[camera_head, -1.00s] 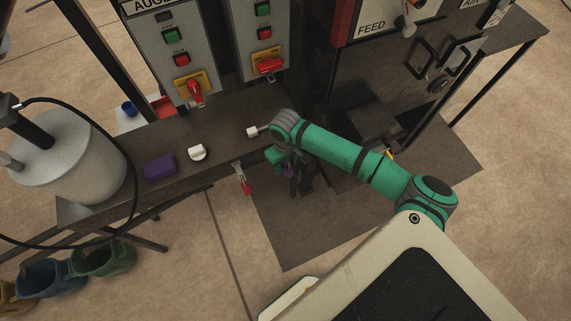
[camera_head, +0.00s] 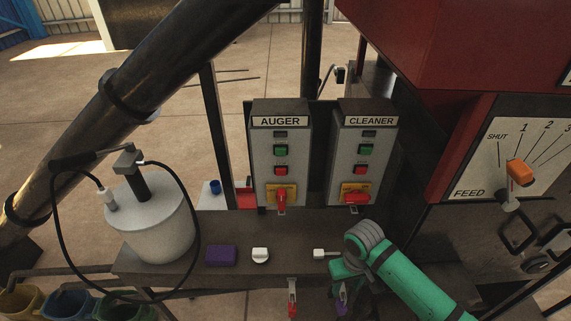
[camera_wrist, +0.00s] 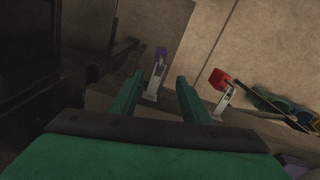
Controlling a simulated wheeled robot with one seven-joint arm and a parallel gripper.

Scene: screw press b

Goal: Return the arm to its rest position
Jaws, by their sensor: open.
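My green arm (camera_head: 405,285) reaches in from the lower right in the head view. My gripper (camera_wrist: 158,92) shows in the wrist view with its two green fingers apart and nothing held between them. In the head view the gripper end is at the bench's front edge, partly hidden by the wrist. A purple-tipped clamp-like lever (camera_wrist: 160,55) stands beyond the gap between the fingers; it also shows beside the gripper in the head view (camera_head: 342,292). A red-tipped lever (camera_wrist: 220,79) is to the right of the fingers, also seen in the head view (camera_head: 292,306).
The dark bench (camera_head: 190,280) carries a purple block (camera_head: 221,255), white knobs (camera_head: 260,255) and a grey canister (camera_head: 155,225). AUGER (camera_head: 281,155) and CLEANER (camera_head: 363,155) panels stand behind. The FEED plate (camera_head: 510,160) is right.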

